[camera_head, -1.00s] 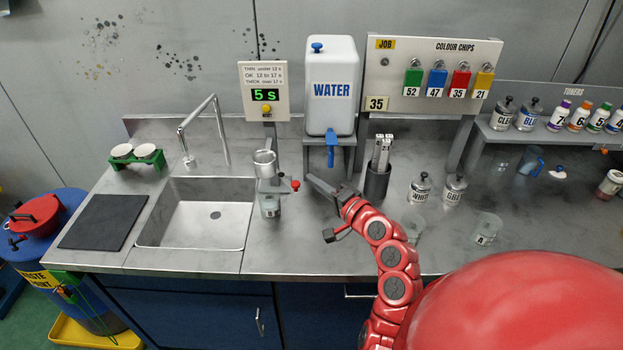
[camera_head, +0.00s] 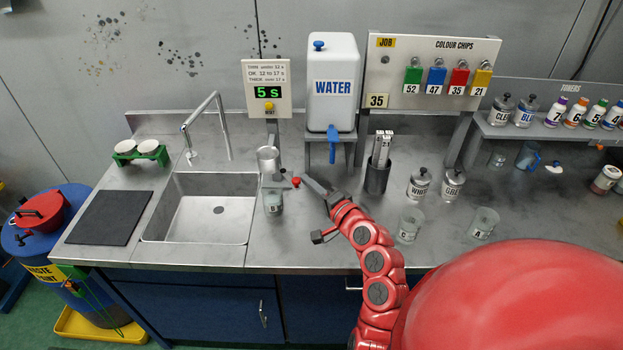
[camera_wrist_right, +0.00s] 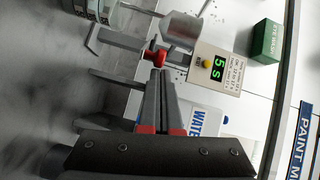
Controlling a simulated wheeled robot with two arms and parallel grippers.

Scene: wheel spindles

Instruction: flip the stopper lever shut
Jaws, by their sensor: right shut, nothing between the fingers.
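The stopper lever ends in a red knob (camera_head: 296,182) beside the metal flow cup (camera_head: 268,160) on its stand. In the right wrist view the red knob (camera_wrist_right: 155,57) lies just beyond my fingertips, and the cup (camera_wrist_right: 182,28) is behind it. My right gripper (camera_head: 306,181) is shut and empty, its tips close to the knob's right side. It also shows in the right wrist view (camera_wrist_right: 160,74). I cannot tell whether the tips touch the knob. A glass jar (camera_head: 273,202) stands below the cup. My left gripper is out of view.
The timer (camera_head: 268,92) reads 5 s. The water tank (camera_head: 333,105) with its blue tap stands behind my right gripper. A holder with sticks (camera_head: 377,178) is to the right. The sink (camera_head: 205,215) is left of the stand.

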